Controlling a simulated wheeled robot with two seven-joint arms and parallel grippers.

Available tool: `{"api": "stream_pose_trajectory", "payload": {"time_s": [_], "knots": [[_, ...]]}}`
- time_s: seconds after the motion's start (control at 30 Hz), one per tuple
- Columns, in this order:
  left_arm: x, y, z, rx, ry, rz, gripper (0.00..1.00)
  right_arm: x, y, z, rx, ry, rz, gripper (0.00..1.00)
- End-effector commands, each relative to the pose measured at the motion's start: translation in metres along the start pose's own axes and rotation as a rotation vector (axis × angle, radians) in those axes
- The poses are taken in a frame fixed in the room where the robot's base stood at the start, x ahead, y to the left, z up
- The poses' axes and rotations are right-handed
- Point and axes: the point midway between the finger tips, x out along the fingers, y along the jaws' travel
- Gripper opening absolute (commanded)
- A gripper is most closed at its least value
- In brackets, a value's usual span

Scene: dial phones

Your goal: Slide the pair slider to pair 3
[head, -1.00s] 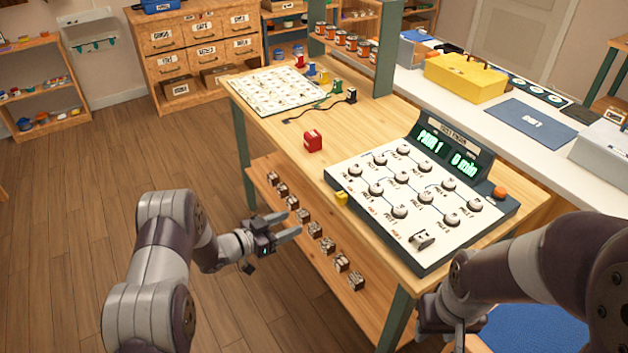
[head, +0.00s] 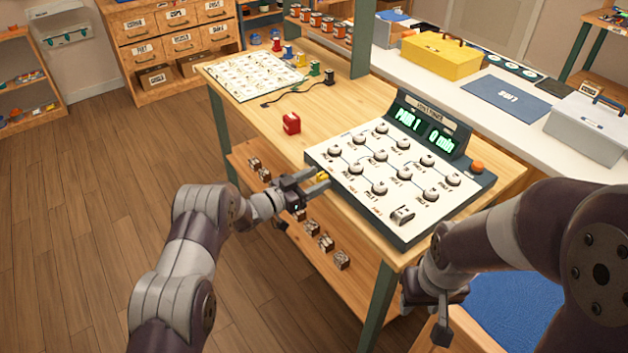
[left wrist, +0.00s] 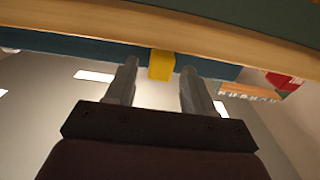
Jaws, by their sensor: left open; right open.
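The phone panel (head: 345,186) is a white sloped board with several round knobs and a dark display reading "PAIR 1" and "0 min". The yellow pair slider (head: 322,176) sits on the panel's left front edge. It also shows as a yellow block (left wrist: 161,65) in the left wrist view, between the open fingers but beyond their tips or level with them; I cannot tell which. My left gripper (head: 318,183) is open at the slider, fingers on either side of it. My right gripper (head: 440,318) is low at the table's front right, away from the panel.
A red block (head: 291,123) stands on the table (head: 340,110) behind the panel's left corner. A card board (head: 250,76) and a black cable (head: 290,95) lie further back. An orange button (head: 477,167) is at the display's right. Small boxes (head: 326,242) sit on the lower shelf.

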Motion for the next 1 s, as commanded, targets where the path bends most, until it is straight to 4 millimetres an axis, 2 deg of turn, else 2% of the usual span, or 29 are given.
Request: {"api": "stream_pose_trajectory", "payload": {"time_s": [0.1,0.13,0.27,0.3,0.47,0.63,0.77,1.0], "knots": [[0.0,0.0,0.0,0.0,0.0,0.0,0.53,0.0,0.0,0.0,0.0,0.0,0.0,0.43],[0.0,0.0,0.0,0.0,0.0,0.0,0.47,0.0,0.0,0.0,0.0,0.0,0.0,0.43],[-0.001,0.0,0.0,0.0,0.0,0.0,0.04,0.0,0.0,0.0,0.0,0.0,0.0,0.43],[-0.001,0.0,0.0,0.0,0.0,0.0,0.0,0.0,0.0,0.0,0.0,0.0,0.0,0.43],[-0.001,0.001,-0.001,0.0,-0.001,0.0,0.0,-0.001,0.0,0.0,0.0,0.0,0.0,0.43],[-0.001,0.018,-0.003,-0.003,-0.002,0.001,0.0,-0.011,0.0,-0.001,0.0,0.0,0.0,0.43],[-0.001,0.047,-0.005,-0.003,-0.003,0.003,0.0,-0.023,0.0,-0.003,0.0,0.0,0.0,0.43],[-0.001,0.111,-0.003,-0.002,-0.004,0.004,0.0,-0.04,0.0,-0.005,0.0,0.0,0.0,0.43]]}}
